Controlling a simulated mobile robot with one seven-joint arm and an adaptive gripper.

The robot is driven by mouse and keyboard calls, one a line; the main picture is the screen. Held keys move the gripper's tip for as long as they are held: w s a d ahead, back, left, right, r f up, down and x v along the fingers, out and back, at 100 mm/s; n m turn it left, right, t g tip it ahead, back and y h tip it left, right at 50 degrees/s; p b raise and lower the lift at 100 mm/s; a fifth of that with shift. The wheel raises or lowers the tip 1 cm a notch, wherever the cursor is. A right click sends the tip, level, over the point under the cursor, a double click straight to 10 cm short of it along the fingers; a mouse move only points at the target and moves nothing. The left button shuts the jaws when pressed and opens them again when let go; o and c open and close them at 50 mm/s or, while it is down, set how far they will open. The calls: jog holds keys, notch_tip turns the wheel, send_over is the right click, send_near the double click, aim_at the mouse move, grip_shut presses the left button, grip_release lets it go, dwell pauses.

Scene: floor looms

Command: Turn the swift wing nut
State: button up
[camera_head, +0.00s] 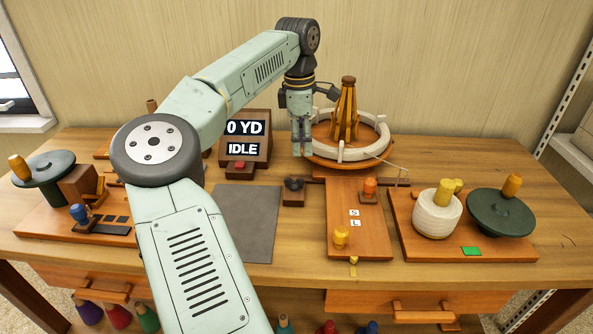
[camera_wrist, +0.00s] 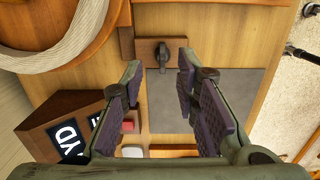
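A dark wing-shaped knob (camera_head: 293,184), which looks like the wing nut, sits on a small wooden block (camera_head: 293,198) in front of the swift. The swift (camera_head: 346,120) is a wooden cone frame inside a pale skein ring. My gripper (camera_head: 302,152) points down above the table, beside the swift's left edge and behind the knob. In the wrist view my gripper (camera_wrist: 160,75) is open and empty, with its dark-padded fingers well apart. There the knob (camera_wrist: 163,52) shows beyond and between the fingertips, apart from both.
A display box (camera_head: 246,143) reading "0 YD" and "IDLE" stands left of my gripper. A grey mat (camera_head: 245,222) lies bare in front. A wooden board (camera_head: 358,215) with yellow and orange knobs is to the right, then a white spool (camera_head: 437,214) and green disc (camera_head: 500,211).

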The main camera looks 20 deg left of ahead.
aim_at(294, 178)
jog(key=f, duration=0.3)
jog(key=a+f+p, duration=0.1)
jog(key=f, duration=0.3)
jog(key=a+f+p, duration=0.1)
jog(key=f, duration=0.2)
jog(key=shift+s+f, duration=0.35)
jog(key=shift+s, duration=0.05)
grip_shut()
